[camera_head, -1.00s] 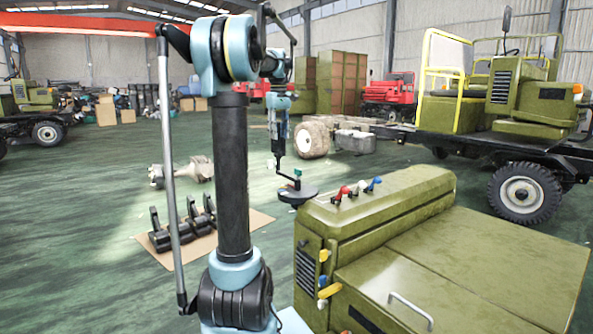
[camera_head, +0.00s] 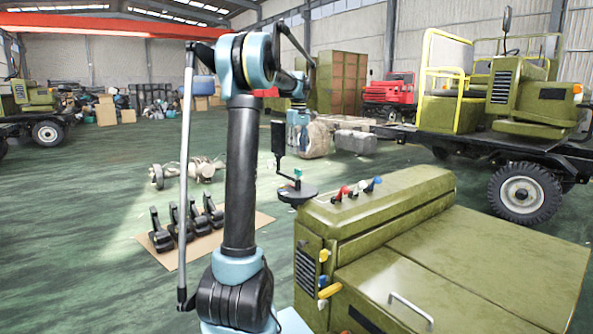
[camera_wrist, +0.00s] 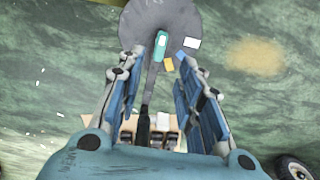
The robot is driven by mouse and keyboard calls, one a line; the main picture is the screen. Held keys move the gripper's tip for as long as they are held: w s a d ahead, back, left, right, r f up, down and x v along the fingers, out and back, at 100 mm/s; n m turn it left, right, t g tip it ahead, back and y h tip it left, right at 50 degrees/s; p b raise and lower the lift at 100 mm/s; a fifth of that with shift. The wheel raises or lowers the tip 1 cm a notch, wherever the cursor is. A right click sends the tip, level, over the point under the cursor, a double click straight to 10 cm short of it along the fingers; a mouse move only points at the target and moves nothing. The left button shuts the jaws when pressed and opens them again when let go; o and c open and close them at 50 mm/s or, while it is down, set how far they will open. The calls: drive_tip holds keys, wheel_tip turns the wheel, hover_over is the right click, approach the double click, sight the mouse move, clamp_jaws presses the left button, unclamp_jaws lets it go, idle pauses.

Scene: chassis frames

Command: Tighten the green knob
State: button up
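The green knob (camera_head: 298,173) is small and sits on top of a dark round disc (camera_head: 297,192) beside the olive chassis body. In the wrist view the green knob (camera_wrist: 161,48) shows at the top centre, over the grey disc (camera_wrist: 186,22). My gripper (camera_wrist: 172,58) is open, with its two blue fingers apart and nothing held. The knob appears close to the left fingertip; I cannot tell the exact distance.
Red, white and blue lever knobs (camera_head: 356,190) stand on the olive hood (camera_head: 390,212), right of the disc. Yellow and blue knobs (camera_head: 325,280) stick out from its front side. Black pedal parts (camera_head: 185,226) lie on cardboard at left. Open green floor lies between.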

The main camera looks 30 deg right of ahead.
sight(298, 173)
wheel_tip(298, 173, down, 10)
drive_tip(key=shift+r, duration=0.25)
drive_tip(key=shift+c, duration=0.3)
clamp_jaws()
